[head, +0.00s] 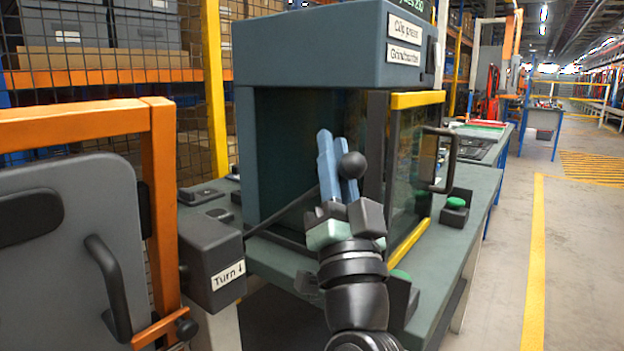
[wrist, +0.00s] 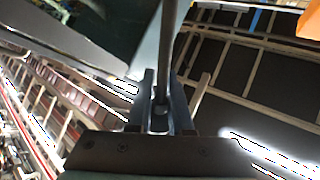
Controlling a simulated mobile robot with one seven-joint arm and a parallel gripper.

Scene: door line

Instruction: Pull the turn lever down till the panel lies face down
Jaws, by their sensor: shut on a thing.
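The turn lever is a thin dark rod (head: 281,215) with a black ball knob (head: 352,165). It slopes up to the right from a grey box (head: 212,262) labelled "Turn" with a down arrow. My gripper (head: 337,162) is shut on the rod close to the knob, its blue fingers pointing up. In the wrist view the rod (wrist: 169,45) runs down between the fingers (wrist: 161,105). The grey panel (head: 60,225) stands roughly upright in an orange frame (head: 162,190) at the left, with a black handle (head: 108,285) on its visible side.
A blue-grey press cabinet (head: 310,45) stands behind my gripper. Its yellow-edged clear door (head: 412,165) is just right of my gripper. A green button (head: 455,202) sits on the bench (head: 480,185). Open floor (head: 575,260) lies at the right.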

